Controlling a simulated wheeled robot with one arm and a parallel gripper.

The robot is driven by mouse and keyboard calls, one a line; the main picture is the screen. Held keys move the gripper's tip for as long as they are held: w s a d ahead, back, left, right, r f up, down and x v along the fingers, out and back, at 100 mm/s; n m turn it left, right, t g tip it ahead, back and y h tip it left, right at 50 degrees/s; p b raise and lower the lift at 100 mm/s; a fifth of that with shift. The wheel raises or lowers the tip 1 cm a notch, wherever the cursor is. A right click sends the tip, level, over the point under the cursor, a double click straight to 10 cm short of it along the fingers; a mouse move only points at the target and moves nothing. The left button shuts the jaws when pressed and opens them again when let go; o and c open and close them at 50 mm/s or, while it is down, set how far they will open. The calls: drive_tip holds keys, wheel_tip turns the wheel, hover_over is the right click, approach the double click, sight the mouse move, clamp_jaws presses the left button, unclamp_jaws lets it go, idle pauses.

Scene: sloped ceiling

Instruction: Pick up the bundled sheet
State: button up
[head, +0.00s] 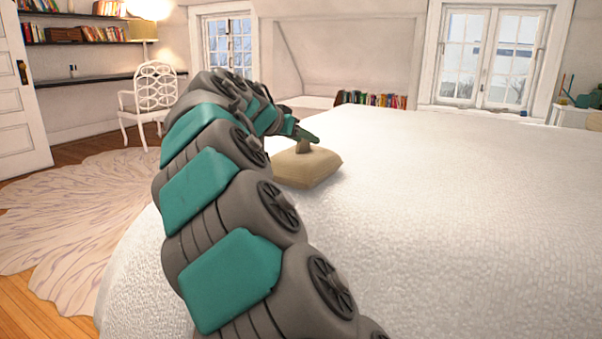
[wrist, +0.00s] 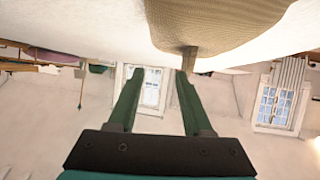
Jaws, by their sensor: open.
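The bundled sheet (head: 308,170) is a beige, cushion-like bundle with a short upright knot on top. It rests on the white bed (head: 430,220). My gripper (head: 307,136) is at the knot's top in the head view, partly hidden by my arm. In the wrist view, which is upside down, the bundled sheet (wrist: 215,22) is at the top with its knot pointing down. There my gripper (wrist: 160,72) is open and empty, and the knot's end is by the right fingertip rather than centred between the fingers. I cannot tell whether they touch.
The bed is clear around the bundle and far to the right. A white chair (head: 154,92) and a pale round rug (head: 75,225) are on the floor at left. A row of books (head: 372,100) stands beyond the bed, below the sloped ceiling.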

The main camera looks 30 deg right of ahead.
sight(303, 152)
drive_tip(key=w, duration=0.1)
drive_tip(key=w+a, duration=0.1)
drive_tip(key=w+t, duration=0.1)
drive_tip(key=shift+w+a+r, duration=0.15)
drive_tip(key=shift+w+r, duration=0.1)
drive_tip(key=shift+w, duration=0.05)
drive_tip(key=shift+x, duration=1.25)
drive_tip(key=x, duration=0.4)
drive_tip(key=shift+w+f+b, duration=0.25)
drive_tip(key=shift+w+b, duration=0.05)
clamp_jaws()
